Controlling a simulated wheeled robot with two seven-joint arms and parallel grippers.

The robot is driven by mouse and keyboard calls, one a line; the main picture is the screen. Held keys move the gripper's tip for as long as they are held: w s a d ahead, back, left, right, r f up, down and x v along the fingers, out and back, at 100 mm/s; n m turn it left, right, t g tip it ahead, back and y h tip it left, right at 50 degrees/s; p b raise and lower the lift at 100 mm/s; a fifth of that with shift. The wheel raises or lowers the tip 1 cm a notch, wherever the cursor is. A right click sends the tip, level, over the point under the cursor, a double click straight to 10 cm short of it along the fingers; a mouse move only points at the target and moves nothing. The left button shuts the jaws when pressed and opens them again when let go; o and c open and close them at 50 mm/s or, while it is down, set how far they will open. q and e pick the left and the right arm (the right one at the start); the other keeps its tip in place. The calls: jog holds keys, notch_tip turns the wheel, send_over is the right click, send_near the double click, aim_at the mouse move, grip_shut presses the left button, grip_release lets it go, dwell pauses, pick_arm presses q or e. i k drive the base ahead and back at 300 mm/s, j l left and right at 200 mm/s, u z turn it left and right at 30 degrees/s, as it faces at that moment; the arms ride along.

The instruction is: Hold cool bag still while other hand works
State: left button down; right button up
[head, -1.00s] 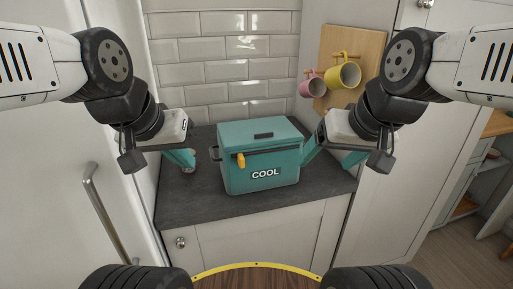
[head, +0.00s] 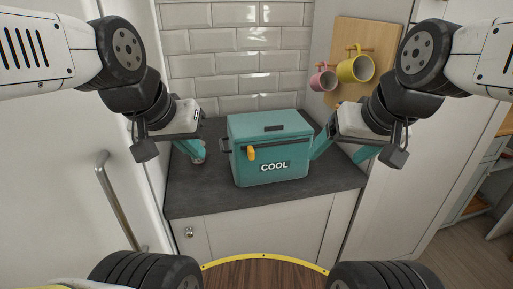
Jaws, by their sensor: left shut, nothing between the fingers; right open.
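The teal cool bag (head: 288,178) stands upright on the slate worktop. It is box-shaped, with a lid, a yellow pull at the front and the word COOL in white. My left gripper (head: 197,153) is shut and empty, to the left of the bag and apart from it. My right gripper (head: 338,156) is open at the bag's right side. One of its teal fingers is close against that side; I cannot tell whether it touches. The other finger is further right, and nothing shows between them.
The slate worktop (head: 200,199) is clear in front of the bag. A tiled wall (head: 235,75) stands behind. A pink mug (head: 321,81) and a yellow mug (head: 354,69) hang on a wooden board at the back right. A tall white door with a metal handle (head: 118,200) flanks the left.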

aim_at(250, 150)
jog(key=i+l, duration=0.1)
jog(key=l, duration=0.3)
jog(key=i+l, duration=0.15)
jog(key=l, duration=0.25)
jog(key=l+u, duration=0.35)
jog(key=i+l+u, duration=0.1)
jog(key=l+u, duration=0.6)
jog(key=u, duration=0.7)
